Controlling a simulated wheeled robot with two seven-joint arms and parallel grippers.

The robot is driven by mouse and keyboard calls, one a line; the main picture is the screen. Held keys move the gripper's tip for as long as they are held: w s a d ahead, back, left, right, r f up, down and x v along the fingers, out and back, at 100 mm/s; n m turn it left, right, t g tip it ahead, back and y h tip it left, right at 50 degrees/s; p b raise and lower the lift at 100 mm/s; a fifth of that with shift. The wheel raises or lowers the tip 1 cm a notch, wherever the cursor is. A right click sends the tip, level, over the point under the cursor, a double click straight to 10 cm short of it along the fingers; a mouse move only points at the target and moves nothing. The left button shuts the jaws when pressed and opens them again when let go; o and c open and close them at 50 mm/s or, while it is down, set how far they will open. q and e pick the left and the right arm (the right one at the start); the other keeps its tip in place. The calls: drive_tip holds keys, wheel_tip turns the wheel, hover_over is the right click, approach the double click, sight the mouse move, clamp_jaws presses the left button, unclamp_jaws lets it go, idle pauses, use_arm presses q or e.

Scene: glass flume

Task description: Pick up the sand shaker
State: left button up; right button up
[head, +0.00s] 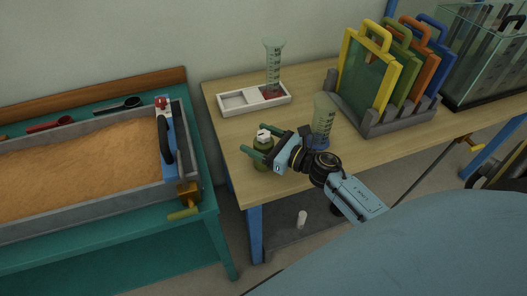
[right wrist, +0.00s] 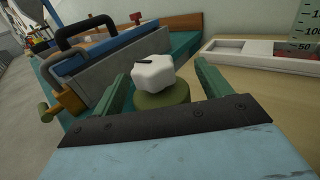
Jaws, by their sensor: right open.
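A small olive-green jar with a white lobed cap, which looks like the sand shaker (head: 263,160), stands upright near the left front edge of the wooden table. My right gripper (head: 259,141) is open at the jar's upper part, with its green fingers on either side. In the right wrist view the white cap of the sand shaker (right wrist: 153,73) shows between the open fingers of the right gripper (right wrist: 162,84). Gaps show beside the cap; whether the fingers touch the body is unclear. The jar's lower part is hidden in that view. My left gripper is not in view.
A graduated cylinder (head: 324,112) stands close behind my right wrist. A white tray (head: 233,101) with another cylinder (head: 273,62) is at the back. A grey rack (head: 372,128) holds coloured framed panels. A sand box (head: 90,207) on a teal table is left, across a gap.

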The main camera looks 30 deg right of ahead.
drive_tip(key=shift+w, duration=0.2)
drive_tip(key=c, duration=1.1)
drive_tip(key=shift+c, duration=0.2)
drive_tip(key=shift+r, duration=0.1)
